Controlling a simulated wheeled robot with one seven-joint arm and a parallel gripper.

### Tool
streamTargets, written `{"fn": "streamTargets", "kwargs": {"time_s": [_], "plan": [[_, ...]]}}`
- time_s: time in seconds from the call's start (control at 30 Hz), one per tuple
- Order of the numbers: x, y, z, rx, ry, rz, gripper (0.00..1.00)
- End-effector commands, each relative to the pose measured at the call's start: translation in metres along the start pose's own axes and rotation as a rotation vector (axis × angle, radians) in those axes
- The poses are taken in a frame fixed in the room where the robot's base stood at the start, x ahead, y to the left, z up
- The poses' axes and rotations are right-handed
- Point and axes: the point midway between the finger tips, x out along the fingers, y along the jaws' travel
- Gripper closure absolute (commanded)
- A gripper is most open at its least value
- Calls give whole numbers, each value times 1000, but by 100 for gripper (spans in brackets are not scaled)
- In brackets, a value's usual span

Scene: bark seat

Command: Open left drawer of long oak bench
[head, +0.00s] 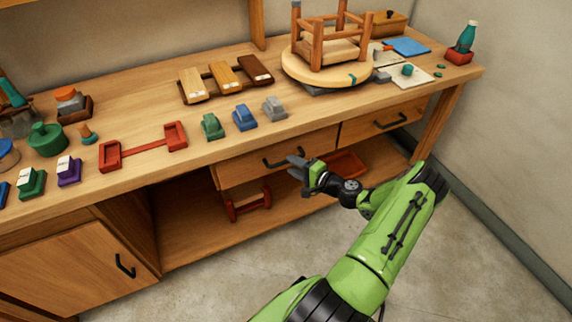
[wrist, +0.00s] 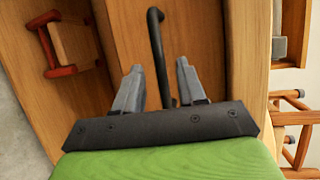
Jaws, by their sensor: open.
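The long oak bench (head: 232,150) runs across the head view, with two drawers under its top on the right half. The left drawer (head: 240,172) has a black bar handle (head: 270,163) and looks shut or nearly so. My gripper (head: 297,168) is at the right part of this handle. In the wrist view, my gripper (wrist: 158,78) is open, with one finger on each side of the black handle (wrist: 155,40). The drawer front (wrist: 200,35) lies behind it. I cannot tell whether either finger touches the handle.
The right drawer (head: 365,127) is shut, with its own black handle (head: 390,121). A red tray (head: 345,163) and a small red-ended stand (head: 248,203) sit on the lower shelf. A cupboard door (head: 75,268) is at left. Blocks and an upturned stool (head: 318,50) occupy the top.

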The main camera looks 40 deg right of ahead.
Motion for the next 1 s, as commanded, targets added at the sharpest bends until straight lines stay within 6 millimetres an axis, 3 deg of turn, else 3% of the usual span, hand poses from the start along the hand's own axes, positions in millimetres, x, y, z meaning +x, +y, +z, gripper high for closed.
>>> {"fn": "streamTargets", "kwargs": {"time_s": [0.1,0.2,0.5,0.77,1.0], "plan": [[24,2,0,-3,-1,0,60],[36,1,0,-1,-2,0,60],[40,0,0,0,0,1,60],[40,0,0,0,0,1,98],[40,0,0,0,0,1,100]]}}
